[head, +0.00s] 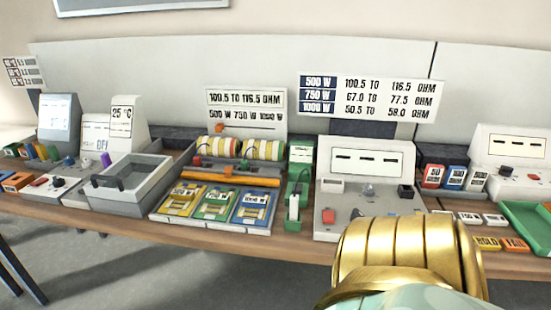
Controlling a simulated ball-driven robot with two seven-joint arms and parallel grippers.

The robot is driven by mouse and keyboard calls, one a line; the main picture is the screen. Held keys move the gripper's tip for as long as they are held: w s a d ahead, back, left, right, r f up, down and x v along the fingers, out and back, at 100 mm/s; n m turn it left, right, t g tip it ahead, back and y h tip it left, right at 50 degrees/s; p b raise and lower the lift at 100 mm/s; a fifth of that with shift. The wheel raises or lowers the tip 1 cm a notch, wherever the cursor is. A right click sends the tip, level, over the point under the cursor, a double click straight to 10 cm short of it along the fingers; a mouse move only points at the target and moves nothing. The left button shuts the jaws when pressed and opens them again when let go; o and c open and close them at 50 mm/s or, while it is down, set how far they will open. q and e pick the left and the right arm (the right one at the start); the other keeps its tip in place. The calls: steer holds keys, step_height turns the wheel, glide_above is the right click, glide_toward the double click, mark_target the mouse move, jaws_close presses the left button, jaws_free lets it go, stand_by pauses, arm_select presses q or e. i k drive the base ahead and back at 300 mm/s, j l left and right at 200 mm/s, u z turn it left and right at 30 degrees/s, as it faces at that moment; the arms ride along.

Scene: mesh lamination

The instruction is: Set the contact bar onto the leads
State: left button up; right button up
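I cannot single out the contact bar or the leads with certainty. A long orange bar (236,179) lies across the station in the middle of the bench, below two cream-and-yellow striped rolls (217,148). Three cards, one yellow (181,200), one green (215,204) and one blue (251,207), lie in a row in front of it. Small leads on them are too fine to make out. Neither of my grippers is in view. A gold ribbed part of mine fills the bottom right of the view and hides the bench front there.
A grey tray (105,200) with a dark handle stands left of the cards. A green tape-dispenser-like stand (293,207) and a white meter box (362,164) stand to the right. Small labelled blocks and a green tray (525,222) are at far right. The bench is crowded.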

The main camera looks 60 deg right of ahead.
mark_target(228, 177)
steer(key=z, duration=1.7)
steer(key=j+u, duration=0.2)
steer(key=u, duration=0.2)
